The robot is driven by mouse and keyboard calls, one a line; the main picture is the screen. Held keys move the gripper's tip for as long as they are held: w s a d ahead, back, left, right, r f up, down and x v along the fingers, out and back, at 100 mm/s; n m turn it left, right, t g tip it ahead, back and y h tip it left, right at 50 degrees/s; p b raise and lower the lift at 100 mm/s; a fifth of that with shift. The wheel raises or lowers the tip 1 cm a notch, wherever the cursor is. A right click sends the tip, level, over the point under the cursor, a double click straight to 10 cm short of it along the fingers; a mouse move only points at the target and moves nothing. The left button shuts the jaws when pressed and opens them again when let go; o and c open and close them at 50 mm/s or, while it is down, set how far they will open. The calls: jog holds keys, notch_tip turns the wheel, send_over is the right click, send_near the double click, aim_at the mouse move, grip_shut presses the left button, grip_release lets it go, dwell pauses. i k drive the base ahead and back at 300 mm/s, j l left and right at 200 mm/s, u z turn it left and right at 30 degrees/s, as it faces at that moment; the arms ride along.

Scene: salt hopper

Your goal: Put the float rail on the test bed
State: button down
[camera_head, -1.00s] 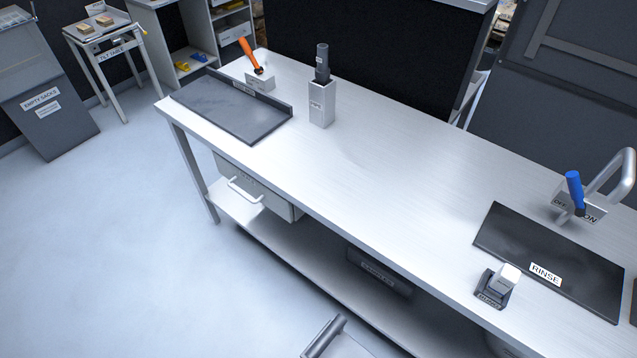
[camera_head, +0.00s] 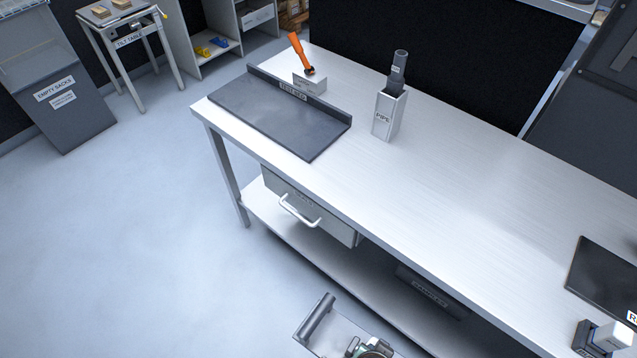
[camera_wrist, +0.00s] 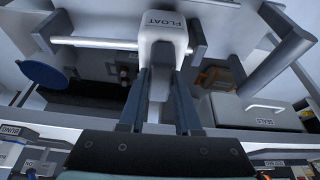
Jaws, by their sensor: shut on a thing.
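The float rail (camera_wrist: 162,28), a white block lettered FLOAT with a pale rod (camera_wrist: 92,43) reaching out to the left, is in the upper middle of the wrist view. My gripper (camera_wrist: 160,88) is shut on its grey stem, one dark finger on each side. The test bed (camera_head: 280,118), a dark flat tray with a raised back edge and a small label, lies on the left end of the bench in the head view. Its surface is bare.
An orange-handled tool (camera_head: 300,55) stands in a block behind the test bed. A PIPE holder (camera_head: 388,115) stands to its right. The bench (camera_head: 450,180) between there and the dark rinse mat (camera_head: 605,278) is clear. A drawer (camera_head: 305,205) hangs below. A grey-handled tray (camera_head: 325,335) shows at the bottom.

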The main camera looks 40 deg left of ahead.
aim_at(261, 110)
jog(key=j+u, duration=0.1)
jog(key=j, duration=0.4)
jog(key=i+j+u, duration=0.1)
jog(key=j, duration=0.4)
jog(key=i+j+u, duration=0.1)
jog(key=j, duration=0.4)
jog(key=i, duration=0.1)
